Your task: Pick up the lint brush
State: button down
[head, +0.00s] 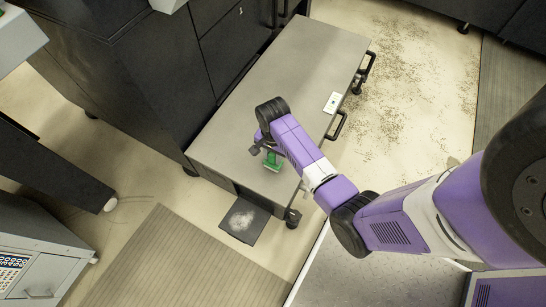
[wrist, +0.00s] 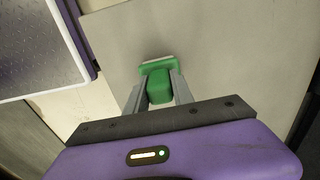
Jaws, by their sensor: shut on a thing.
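The lint brush (head: 273,161) is green and sits at the end of my arm over the near end of the grey cart top. In the wrist view the green lint brush (wrist: 158,84) is between my two grey fingers, with a wider green head and a pale edge beyond the fingertips. My gripper (wrist: 158,88) is shut on it. In the head view my gripper (head: 262,149) is partly hidden by my purple wrist. I cannot tell whether the brush touches the cart top.
The grey cart (head: 296,82) has black handles on its right side and a small white item (head: 332,103) on top. Dark cabinets (head: 140,90) stand to the left. A ribbed mat (head: 180,262) and a dark pad (head: 244,222) lie on the floor. The far cart top is mostly clear.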

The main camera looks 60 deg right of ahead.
jog(key=shift+r, duration=0.1)
notch_tip(320, 180, up, 20)
jog(key=p, duration=0.5)
